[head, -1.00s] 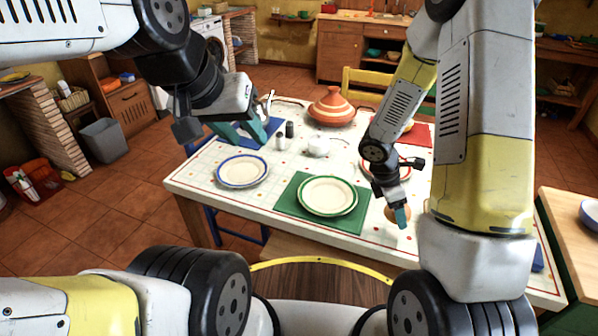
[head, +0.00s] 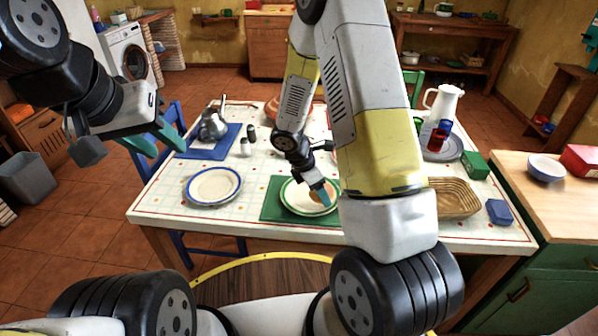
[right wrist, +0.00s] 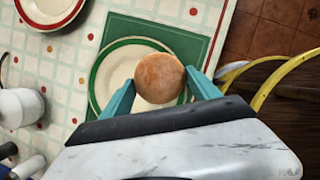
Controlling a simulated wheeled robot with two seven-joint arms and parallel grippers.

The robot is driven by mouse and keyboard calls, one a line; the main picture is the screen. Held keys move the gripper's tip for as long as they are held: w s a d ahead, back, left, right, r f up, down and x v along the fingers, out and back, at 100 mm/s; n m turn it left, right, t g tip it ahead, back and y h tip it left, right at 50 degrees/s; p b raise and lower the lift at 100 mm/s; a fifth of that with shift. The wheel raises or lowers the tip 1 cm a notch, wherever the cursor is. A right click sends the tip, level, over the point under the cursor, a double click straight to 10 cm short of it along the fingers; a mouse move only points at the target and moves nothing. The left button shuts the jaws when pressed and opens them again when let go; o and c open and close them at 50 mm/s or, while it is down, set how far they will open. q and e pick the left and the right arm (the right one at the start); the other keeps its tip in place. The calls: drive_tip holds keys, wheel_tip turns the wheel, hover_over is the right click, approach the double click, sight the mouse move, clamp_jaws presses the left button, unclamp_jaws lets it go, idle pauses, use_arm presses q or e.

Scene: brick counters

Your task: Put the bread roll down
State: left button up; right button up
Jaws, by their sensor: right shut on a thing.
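The round brown bread roll (head: 317,198) is between the teal fingers of my right gripper (head: 325,194). In the right wrist view the roll (right wrist: 160,78) sits between both fingertips, over the green-rimmed plate (right wrist: 108,75). In the head view this white plate (head: 290,198) lies on a green mat (head: 270,211); the roll is over its right part. I cannot tell whether the roll touches the plate. My left gripper (head: 160,143) is open and empty, left of the table near the blue mat. My right arm hides part of the table.
A blue-rimmed plate (head: 213,186) lies to the left. A kettle (head: 213,124) stands on a blue mat behind it, near small shakers (head: 247,142). A wicker basket (head: 452,198), a white jug (head: 441,104) and a green box (head: 475,165) are at the right.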

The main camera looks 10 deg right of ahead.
hover_over(308, 197)
drive_tip(key=shift+s+f, duration=0.1)
drive_tip(key=shift+f, duration=1.95)
drive_tip(key=shift+f, duration=0.1)
drive_tip(key=o, duration=1.3)
